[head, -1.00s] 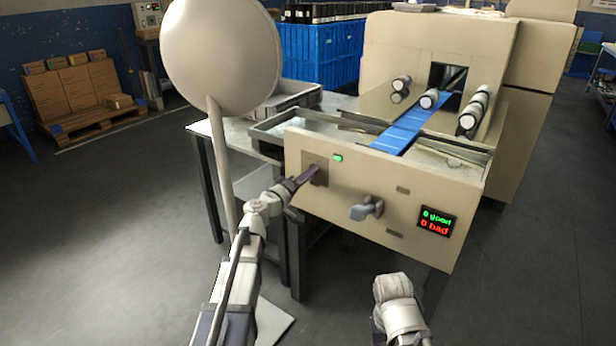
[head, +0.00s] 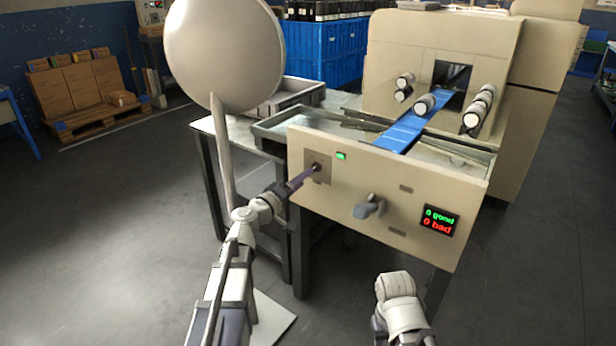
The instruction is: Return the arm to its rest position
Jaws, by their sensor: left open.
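My left arm reaches in from the bottom left of the head view. Its open gripper (head: 301,180) is in front of the machine's front panel (head: 372,186), by a small plate with a dark knob (head: 316,168). I cannot tell whether the fingers touch the knob. My right arm (head: 399,303) shows only as a pale link at the bottom, and its gripper is not in view.
The wrapper (head: 440,60) carries a blue belt (head: 408,130) between rollers. The panel has a green light (head: 341,156), a grey handle (head: 369,206) and a counter (head: 438,221). A large pale disc on a pole (head: 226,50) stands close beside my left arm. Open floor lies left.

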